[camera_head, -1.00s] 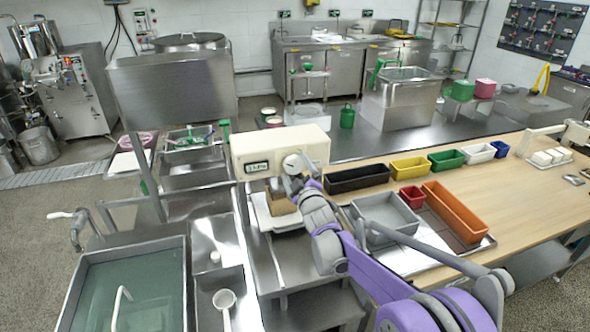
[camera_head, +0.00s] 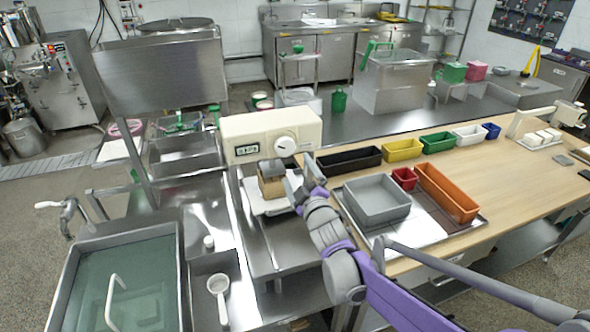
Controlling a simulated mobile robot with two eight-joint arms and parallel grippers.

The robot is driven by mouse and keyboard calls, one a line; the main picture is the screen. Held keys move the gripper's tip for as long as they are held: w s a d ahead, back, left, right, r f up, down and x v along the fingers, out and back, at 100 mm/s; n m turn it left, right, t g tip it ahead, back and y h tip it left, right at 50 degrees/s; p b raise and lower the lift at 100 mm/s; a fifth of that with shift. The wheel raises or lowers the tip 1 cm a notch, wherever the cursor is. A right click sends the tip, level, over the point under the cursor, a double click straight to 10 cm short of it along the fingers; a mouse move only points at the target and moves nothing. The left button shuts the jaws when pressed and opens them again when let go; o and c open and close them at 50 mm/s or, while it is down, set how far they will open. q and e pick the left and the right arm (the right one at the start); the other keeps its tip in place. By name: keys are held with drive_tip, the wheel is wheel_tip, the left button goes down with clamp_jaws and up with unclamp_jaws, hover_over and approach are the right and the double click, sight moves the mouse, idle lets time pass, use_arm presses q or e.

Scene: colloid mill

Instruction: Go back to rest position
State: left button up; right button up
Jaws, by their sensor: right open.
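My right gripper (camera_head: 300,184) is open in the head view, at the end of my purple and grey right arm, which comes in from the lower right. It is just in front of the cream machine (camera_head: 262,137) with a dial and a small green display. A brown block (camera_head: 271,187) sits on the machine's white tray (camera_head: 262,207), left of the gripper's fingers. The fingers look apart from the block, though one finger is close to its right side. My left gripper is not in view.
Right of the arm, a grey bin (camera_head: 377,199) and an orange bin (camera_head: 447,192) stand on a metal tray on the wooden table (camera_head: 520,190). Several small coloured bins line the table's back edge. A water-filled sink (camera_head: 120,285) is at the lower left.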

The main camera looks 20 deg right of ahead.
drive_tip(key=s+a+f+m+g, duration=0.1)
drive_tip(key=s+f+m+g, duration=0.2)
drive_tip(key=s, duration=0.8)
drive_tip(key=s+a+f+m+g, duration=0.1)
drive_tip(key=s+f+m+g, duration=0.3)
drive_tip(key=s+f, duration=0.4)
drive_tip(key=s+f+m+g+p, duration=0.1)
drive_tip(key=s+f+m+g, duration=0.2)
drive_tip(key=s, duration=1.3)
wheel_tip(320, 180, down, 2)
drive_tip(key=g, duration=0.3)
drive_tip(key=shift+a+f, duration=0.25)
drive_tip(key=shift+a, duration=0.15)
drive_tip(key=n+t, duration=0.2)
drive_tip(key=t, duration=1.1)
approach(286, 150)
drive_tip(key=shift+h, duration=0.4)
drive_tip(key=w, duration=0.4)
drive_tip(key=w+p, duration=0.1)
drive_tip(key=w, duration=0.4)
drive_tip(key=shift+a+r, duration=0.1)
drive_tip(key=shift+r, duration=0.15)
